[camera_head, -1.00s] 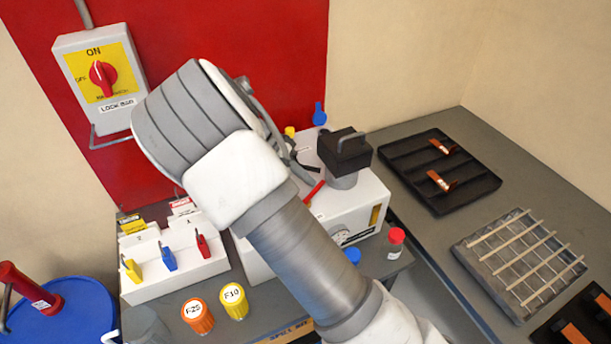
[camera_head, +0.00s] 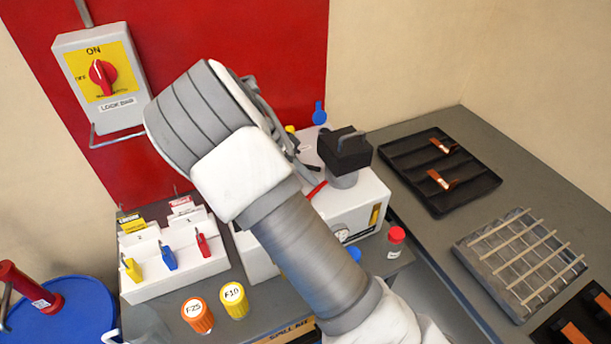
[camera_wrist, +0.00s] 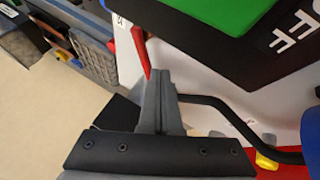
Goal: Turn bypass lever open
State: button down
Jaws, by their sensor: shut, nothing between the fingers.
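A red lever (camera_head: 316,190) lies at an angle on top of the white machine (camera_head: 270,262). It also shows in the wrist view (camera_wrist: 140,50), right by my fingertips. No label shows which lever is the bypass lever. My gripper (camera_wrist: 158,75) is shut and empty, its grey fingertips close beside the red lever; I cannot tell whether they touch. In the head view my arm hides most of the gripper and part of the machine top. A black bent bar (camera_wrist: 222,108) runs right from behind the fingers towards a yellow part (camera_wrist: 265,162).
A black block with a handle (camera_head: 345,150) stands close to the red lever. In the wrist view, a black block with a green top marked OFF (camera_wrist: 250,45) is beside my fingers. A blue handle (camera_head: 320,113) stands behind.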

jog(key=shift+s+d+m+g+y, duration=0.15)
jog(key=shift+d+m+g, duration=0.25)
jog(key=shift+m, duration=0.4)
jog(key=shift+s+d+m+g+y, duration=0.1)
jog(key=shift+d+m+g+y, duration=0.15)
jog(key=shift+m+g, duration=0.45)
jog(key=shift+s+d+m+g+y, duration=0.1)
jog(key=shift+d+m+g, duration=0.25)
jog(key=shift+m, duration=0.55)
